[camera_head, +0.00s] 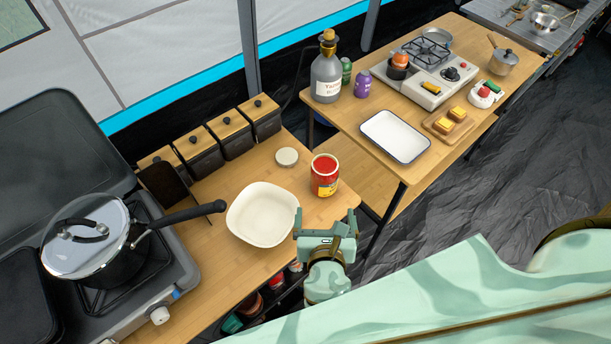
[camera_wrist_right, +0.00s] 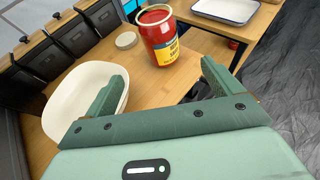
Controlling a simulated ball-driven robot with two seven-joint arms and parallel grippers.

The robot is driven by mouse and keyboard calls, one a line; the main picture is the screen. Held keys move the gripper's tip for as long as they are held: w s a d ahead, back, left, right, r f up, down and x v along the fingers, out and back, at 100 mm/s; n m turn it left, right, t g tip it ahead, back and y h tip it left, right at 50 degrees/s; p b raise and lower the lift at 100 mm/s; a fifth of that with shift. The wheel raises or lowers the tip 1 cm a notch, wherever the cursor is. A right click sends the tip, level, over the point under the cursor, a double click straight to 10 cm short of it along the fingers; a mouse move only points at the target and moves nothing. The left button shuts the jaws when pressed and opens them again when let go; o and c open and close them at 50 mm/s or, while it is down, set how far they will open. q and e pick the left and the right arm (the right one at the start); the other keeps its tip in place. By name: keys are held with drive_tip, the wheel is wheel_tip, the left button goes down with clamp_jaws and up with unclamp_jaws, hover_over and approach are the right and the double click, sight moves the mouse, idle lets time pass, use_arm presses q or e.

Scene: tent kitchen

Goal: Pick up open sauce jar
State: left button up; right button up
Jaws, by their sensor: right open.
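The open sauce jar (camera_head: 324,176) is red with a yellow and blue label and red sauce showing at its open top. It stands upright on the near wooden table, close to the table's right corner. In the right wrist view the jar (camera_wrist_right: 158,38) stands beyond the fingertips, between them in line of sight. My right gripper (camera_head: 326,225) is open and empty, just in front of the jar and apart from it. Its two green fingers also show in the right wrist view (camera_wrist_right: 163,80). A round pale lid (camera_head: 287,157) lies on the table behind and left of the jar. My left gripper is not visible.
A white square bowl (camera_head: 263,214) sits left of my right gripper. A lidded pot (camera_head: 95,240) is on the stove at left, its handle pointing toward the bowl. Lidded black boxes (camera_head: 232,134) line the back. A second table holds a white tray (camera_head: 395,136).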

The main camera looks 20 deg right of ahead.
sight(324, 186)
drive_tip(key=x, duration=0.4)
drive_tip(key=shift+w+d, duration=0.15)
drive_tip(key=b+x, duration=0.1)
drive_tip(key=x, duration=0.4)
drive_tip(key=shift+w+f, duration=0.1)
drive_tip(key=shift+f, duration=0.05)
drive_tip(key=shift+w+d+f, duration=0.2)
drive_tip(key=shift+w, duration=0.3)
drive_tip(key=b+x, duration=0.1)
drive_tip(key=x, duration=0.4)
drive_tip(key=shift+r, duration=0.1)
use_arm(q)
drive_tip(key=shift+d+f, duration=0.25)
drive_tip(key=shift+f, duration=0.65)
use_arm(e)
drive_tip(key=shift+r, duration=0.1)
drive_tip(key=c, duration=1.5)
